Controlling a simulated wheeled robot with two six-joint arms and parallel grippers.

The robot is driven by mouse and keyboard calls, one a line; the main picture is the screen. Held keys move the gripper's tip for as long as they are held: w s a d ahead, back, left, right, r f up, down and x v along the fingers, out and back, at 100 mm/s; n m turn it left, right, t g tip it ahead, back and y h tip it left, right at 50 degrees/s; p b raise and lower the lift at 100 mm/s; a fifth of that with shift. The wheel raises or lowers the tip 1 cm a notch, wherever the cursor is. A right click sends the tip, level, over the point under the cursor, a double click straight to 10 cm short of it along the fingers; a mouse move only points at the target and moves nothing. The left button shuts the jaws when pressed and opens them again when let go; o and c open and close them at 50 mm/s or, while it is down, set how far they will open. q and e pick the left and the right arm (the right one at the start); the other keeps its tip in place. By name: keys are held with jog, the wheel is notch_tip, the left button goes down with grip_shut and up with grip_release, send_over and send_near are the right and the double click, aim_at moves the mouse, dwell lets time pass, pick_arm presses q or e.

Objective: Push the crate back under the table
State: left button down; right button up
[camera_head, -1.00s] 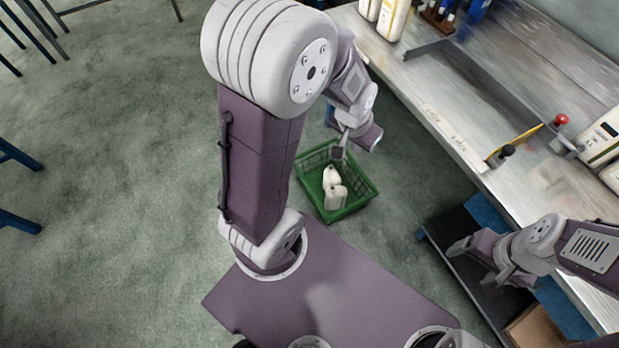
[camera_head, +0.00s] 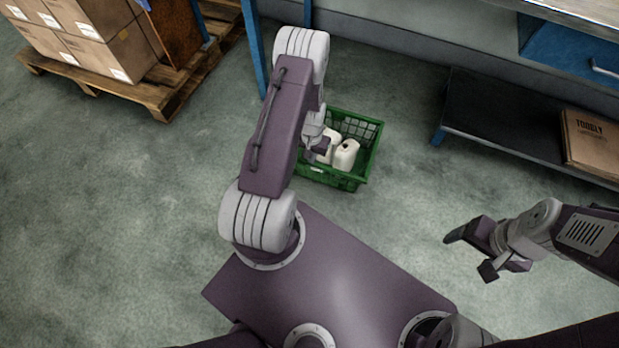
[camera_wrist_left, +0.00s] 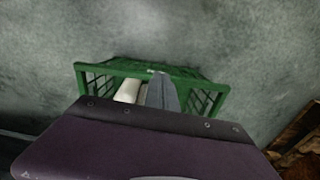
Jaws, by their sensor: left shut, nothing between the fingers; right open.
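The green crate (camera_head: 345,182) stands on the floor in front of my base, with white jugs (camera_head: 345,155) inside it. It also shows in the left wrist view (camera_wrist_left: 205,73), where my gripper body hides its near part. My left gripper (camera_head: 318,152) is shut and empty, over the crate's left part; whether it touches the crate cannot be told. Its finger shows over the crate in the left wrist view (camera_wrist_left: 162,92). My right gripper (camera_head: 468,252) is open and empty above the floor at the right. The table (camera_head: 400,45) runs along the top of the head view, beyond the crate.
A low black shelf (camera_head: 500,125) with a cardboard box (camera_head: 592,143) is right of the crate. A blue table leg (camera_head: 256,50) stands at upper left. A wooden pallet (camera_head: 155,95) with stacked boxes (camera_head: 100,45) is further left. Floor between crate and table is clear.

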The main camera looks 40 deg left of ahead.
pick_arm(q)
notch_tip(320, 180, down, 4)
jog(key=s+b, duration=0.1)
jog(key=b, duration=0.9)
send_near(320, 172)
jog(key=shift+s+a+f, duration=0.7)
jog(key=shift+s+f, duration=0.8)
jog(key=shift+f, duration=0.05)
pick_arm(e)
notch_tip(320, 172, down, 11)
jog(key=shift+w+d+f, duration=0.2)
jog(key=shift+r, duration=0.1)
